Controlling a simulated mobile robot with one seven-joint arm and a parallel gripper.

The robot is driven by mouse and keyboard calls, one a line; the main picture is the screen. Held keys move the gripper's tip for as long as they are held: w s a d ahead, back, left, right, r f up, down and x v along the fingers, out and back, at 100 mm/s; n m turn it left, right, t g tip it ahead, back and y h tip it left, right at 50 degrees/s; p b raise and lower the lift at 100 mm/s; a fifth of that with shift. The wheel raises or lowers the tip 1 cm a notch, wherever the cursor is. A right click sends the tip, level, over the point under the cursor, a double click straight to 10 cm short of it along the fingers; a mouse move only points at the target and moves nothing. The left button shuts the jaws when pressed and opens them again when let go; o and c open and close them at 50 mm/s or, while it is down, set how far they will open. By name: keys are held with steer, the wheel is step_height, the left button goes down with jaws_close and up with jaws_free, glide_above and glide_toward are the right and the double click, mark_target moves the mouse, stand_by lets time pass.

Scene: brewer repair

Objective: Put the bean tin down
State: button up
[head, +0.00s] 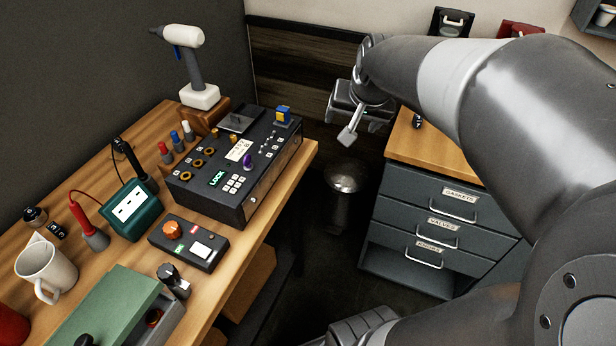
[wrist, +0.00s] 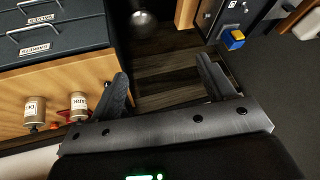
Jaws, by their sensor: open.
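Two pale cylindrical tins with labels, a left tin (wrist: 35,110) and a right tin (wrist: 78,104), stand near the wooden cabinet top (wrist: 60,80) in the wrist view. Their labels are too small to read, so I cannot tell whether either is the bean tin. My gripper (wrist: 162,80) is open, with nothing visible between its fingers, and both tins lie to the left of it. In the head view my gripper (head: 350,125) hangs in the air between the workbench and the drawer cabinet. My arm hides part of the cabinet top there.
The wooden workbench (head: 110,180) at left carries a black control box (head: 235,165), a teal meter (head: 132,210), a mug (head: 45,270) and a green-lidded box (head: 105,305). A grey drawer cabinet (head: 430,215) stands at right. A silver-topped bin (head: 342,180) stands on the floor between them.

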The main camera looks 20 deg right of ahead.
steer(key=s+a+n+y, duration=0.1)
steer(key=s+a+n, duration=0.5)
steer(key=s+a, duration=0.7)
steer(key=shift+s+a+f, duration=0.15)
steer(key=shift+s+a, duration=0.25)
steer(key=shift+a, duration=0.25)
